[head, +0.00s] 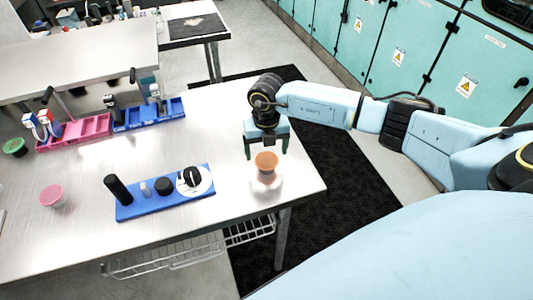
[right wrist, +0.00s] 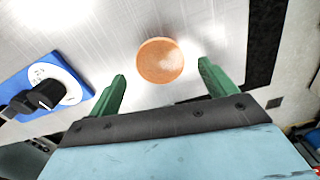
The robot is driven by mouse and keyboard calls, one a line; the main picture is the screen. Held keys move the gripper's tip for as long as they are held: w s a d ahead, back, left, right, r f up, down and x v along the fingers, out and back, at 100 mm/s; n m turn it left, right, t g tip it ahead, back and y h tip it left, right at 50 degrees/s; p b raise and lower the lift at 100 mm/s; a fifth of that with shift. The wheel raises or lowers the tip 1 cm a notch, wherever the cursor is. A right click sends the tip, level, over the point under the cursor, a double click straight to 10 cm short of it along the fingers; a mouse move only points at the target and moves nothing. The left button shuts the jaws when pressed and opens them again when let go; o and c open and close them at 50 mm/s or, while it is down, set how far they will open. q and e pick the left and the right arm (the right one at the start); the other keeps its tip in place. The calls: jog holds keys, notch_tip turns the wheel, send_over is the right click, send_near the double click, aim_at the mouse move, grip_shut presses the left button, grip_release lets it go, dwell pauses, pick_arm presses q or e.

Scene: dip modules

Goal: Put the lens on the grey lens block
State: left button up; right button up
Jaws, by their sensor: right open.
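My right gripper (head: 266,150) is open, with its two green fingers pointing down near the table's right end. A round orange-topped piece (head: 266,162) sits just in front of it. In the right wrist view the orange disc (right wrist: 160,60) lies between and slightly beyond the open fingertips (right wrist: 162,72), touching neither. A blue base (head: 130,210) to the left carries a black cylinder (head: 118,190), a small grey block (head: 145,189), a black round piece (head: 164,186) and a white dial with a black knob (head: 190,176). I cannot tell for sure which pieces are the lens and the grey lens block.
A pink-topped cup (head: 52,195) stands at the left of the metal table (head: 80,240). A pink tray (head: 75,132) and a blue tray (head: 148,115) with upright devices line the back edge. A green-topped round piece (head: 15,147) is at far left.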

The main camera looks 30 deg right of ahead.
aim_at(266, 159)
notch_tip(266, 159, up, 10)
jog(key=b, duration=0.1)
